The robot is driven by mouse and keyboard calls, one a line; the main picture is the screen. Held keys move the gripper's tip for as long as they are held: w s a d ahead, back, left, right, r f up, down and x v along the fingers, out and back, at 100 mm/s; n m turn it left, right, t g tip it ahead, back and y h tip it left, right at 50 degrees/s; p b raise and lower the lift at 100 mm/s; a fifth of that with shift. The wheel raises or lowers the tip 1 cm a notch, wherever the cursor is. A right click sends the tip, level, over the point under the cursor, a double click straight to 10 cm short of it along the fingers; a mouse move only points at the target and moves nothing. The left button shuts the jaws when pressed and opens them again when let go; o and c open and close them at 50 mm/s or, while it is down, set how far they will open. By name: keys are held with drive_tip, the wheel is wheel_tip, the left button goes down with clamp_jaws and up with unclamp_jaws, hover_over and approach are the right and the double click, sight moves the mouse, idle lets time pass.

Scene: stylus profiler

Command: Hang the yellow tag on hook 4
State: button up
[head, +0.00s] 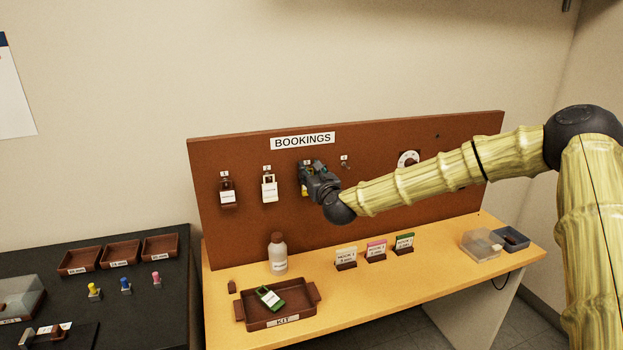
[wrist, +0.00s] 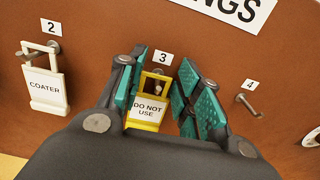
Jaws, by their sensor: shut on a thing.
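The yellow tag (wrist: 148,112), lettered "DO NOT USE", is at hook 3 (wrist: 157,88) in the wrist view. The hook's peg shows within the tag's top opening. My gripper (wrist: 163,92) is shut on the yellow tag, with its teal pads on either side. In the head view my gripper (head: 314,172) covers most of the tag, and only a yellow sliver (head: 304,190) shows. Hook 4 (wrist: 249,105) is a bare metal peg to the right of my gripper; it also shows in the head view (head: 344,164).
A white "COATER" tag (wrist: 46,86) hangs on hook 2, left of my gripper. A dark tag (head: 228,192) hangs on hook 1. A round white item (head: 408,158) is on the board right of hook 4. A bottle (head: 278,254) and kit tray (head: 262,317) stand below.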

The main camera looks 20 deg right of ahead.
drive_tip(key=shift+r+b, duration=0.45)
drive_tip(key=shift+r, duration=0.1)
drive_tip(key=s+b, duration=0.1)
drive_tip(key=s, duration=0.4)
drive_tip(key=s+b, duration=0.2)
drive_tip(key=s, duration=0.4)
drive_tip(key=s+b, duration=0.1)
drive_tip(key=s, duration=0.4)
drive_tip(key=shift+s+d, duration=0.3)
drive_tip(key=shift+c, duration=0.9)
drive_tip(key=shift+s+r, duration=0.1)
drive_tip(key=shift+s, duration=0.6)
drive_tip(key=shift+o, duration=0.8)
clamp_jaws()
drive_tip(key=w+d+p, duration=0.5)
drive_tip(key=w+d, duration=0.4)
drive_tip(key=d, duration=0.3)
drive_tip(key=shift+w+p, duration=0.15)
drive_tip(key=shift+p, duration=0.25)
